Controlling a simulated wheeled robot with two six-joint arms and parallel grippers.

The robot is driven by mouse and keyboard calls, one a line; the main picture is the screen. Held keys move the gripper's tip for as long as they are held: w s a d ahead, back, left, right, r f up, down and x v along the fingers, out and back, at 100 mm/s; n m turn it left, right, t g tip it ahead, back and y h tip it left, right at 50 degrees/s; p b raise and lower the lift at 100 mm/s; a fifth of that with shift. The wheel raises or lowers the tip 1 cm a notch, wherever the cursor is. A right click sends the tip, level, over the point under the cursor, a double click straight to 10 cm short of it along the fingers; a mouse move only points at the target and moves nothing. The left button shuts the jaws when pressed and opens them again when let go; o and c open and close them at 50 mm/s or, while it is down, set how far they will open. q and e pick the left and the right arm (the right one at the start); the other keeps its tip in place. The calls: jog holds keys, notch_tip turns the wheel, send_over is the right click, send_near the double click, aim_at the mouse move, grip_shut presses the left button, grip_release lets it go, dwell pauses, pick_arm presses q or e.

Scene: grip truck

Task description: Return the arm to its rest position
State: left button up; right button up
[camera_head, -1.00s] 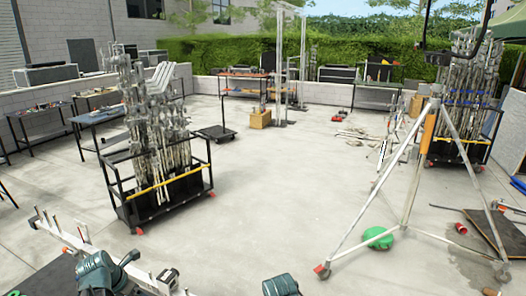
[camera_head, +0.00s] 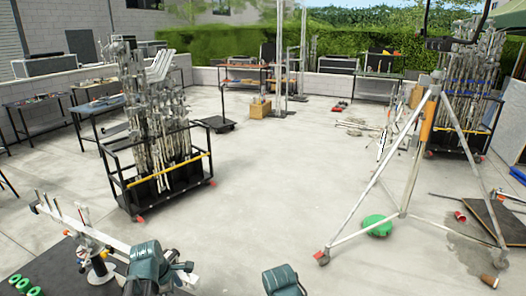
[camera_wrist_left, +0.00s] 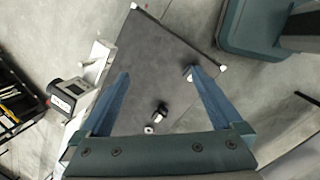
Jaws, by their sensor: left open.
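My left gripper (camera_wrist_left: 156,76) shows in the left wrist view with its two blue fingers spread. Nothing is between them that they touch. Below them lies a dark flat panel (camera_wrist_left: 150,50) with pale corners, bearing a small black knob-like part (camera_wrist_left: 159,114). In the head view, teal links of my left arm (camera_head: 146,262) show at the lower left, beside a white beam with upright pegs (camera_head: 75,225); the left fingers cannot be made out there. A teal part of mine (camera_head: 283,281) shows at the bottom middle. My right gripper is not in view.
Green rings (camera_head: 25,284) lie on a dark surface at the lower left. A black cart (camera_head: 125,187) of metal stands is beyond. A large tripod (camera_head: 411,170) stands at the right, with a green object (camera_head: 377,225) under it. The middle floor is clear.

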pick_arm(q)
jog(key=s+d+f+m+g+y+b, duration=0.1)
jog(key=s+d+f+m+b, duration=0.3)
jog(key=d+m, duration=0.6)
jog(key=s+d+f+m+g+y+b, duration=0.1)
jog(key=s+d+f+m+b, duration=0.4)
jog(key=d+m, duration=0.4)
jog(key=s+f+m, duration=0.1)
jog(key=s+m, duration=0.1)
jog(key=m, duration=0.3)
jog(key=shift+s+d+f+m+y, duration=0.15)
jog(key=shift+s+d+m+y, duration=0.15)
jog(key=shift+s+d+y, duration=0.1)
